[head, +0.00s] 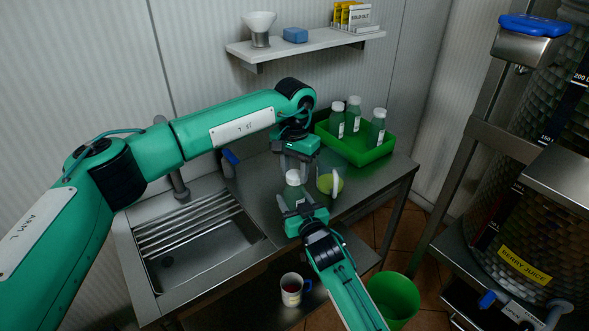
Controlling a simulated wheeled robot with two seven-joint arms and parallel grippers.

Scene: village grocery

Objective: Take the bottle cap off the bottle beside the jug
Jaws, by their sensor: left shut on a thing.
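The bottle (291,192) stands on the steel counter and has a white cap (293,177). The jug (328,184), lime green with a pale handle, stands just to its right. My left gripper (293,172) points down from above and is shut on the cap, with a finger on each side. I cannot tell whether the cap is still seated on the bottle. My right gripper (301,205) reaches in from the front, low at the bottle. It hides the bottle's lower part, and I cannot tell whether its fingers touch the bottle.
A green tray (368,157) with several white-capped bottles stands at the back right of the counter. A sink (200,250) with a rack lies to the left. A mug (291,290) is on the lower shelf, near a green bin (395,298). A wall shelf (305,48) hangs above.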

